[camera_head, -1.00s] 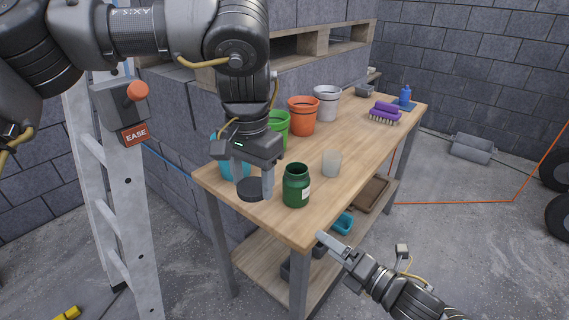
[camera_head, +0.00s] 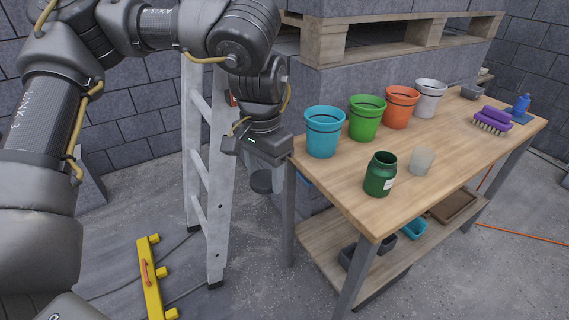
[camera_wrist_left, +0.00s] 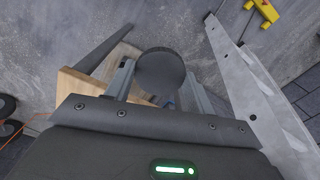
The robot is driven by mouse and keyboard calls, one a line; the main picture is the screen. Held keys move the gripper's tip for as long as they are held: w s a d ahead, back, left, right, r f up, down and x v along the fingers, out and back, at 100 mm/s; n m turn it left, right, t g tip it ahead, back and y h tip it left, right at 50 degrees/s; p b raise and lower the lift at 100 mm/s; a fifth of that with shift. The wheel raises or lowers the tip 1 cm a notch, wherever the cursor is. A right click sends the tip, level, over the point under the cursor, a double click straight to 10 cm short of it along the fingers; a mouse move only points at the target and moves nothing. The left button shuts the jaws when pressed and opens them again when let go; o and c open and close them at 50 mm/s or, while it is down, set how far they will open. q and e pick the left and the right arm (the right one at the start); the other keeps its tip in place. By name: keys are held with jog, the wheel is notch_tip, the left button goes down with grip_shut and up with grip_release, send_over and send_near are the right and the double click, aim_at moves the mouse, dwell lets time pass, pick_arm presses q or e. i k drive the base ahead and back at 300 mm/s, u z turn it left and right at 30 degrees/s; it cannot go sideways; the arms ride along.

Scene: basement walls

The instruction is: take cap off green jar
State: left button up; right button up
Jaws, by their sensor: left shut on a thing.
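The green jar (camera_head: 380,174) stands upright on the wooden table, and its mouth is open with no cap on it. My left gripper (camera_head: 264,184) is shut on the dark round cap (camera_head: 261,182). It holds the cap in the air off the table's left end, clear of the jar. In the left wrist view the cap (camera_wrist_left: 160,70) sits between the two fingers. The jar does not show in that view. My right gripper is not in view.
On the table (camera_head: 439,177) are a frosted cup (camera_head: 421,161) beside the jar, blue (camera_head: 323,132), green (camera_head: 365,119), orange and white pots behind, and a purple brush (camera_head: 492,120). A ladder (camera_head: 215,180) stands close behind my left gripper.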

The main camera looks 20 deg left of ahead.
aim_at(382, 172)
jog(key=k, duration=0.65)
jog(key=z, duration=0.6)
jog(key=i, duration=0.8)
jog(key=z, duration=0.85)
jog(key=i, duration=1.1)
jog(key=u, duration=0.45)
jog(key=i, duration=0.65)
jog(key=u, duration=0.35)
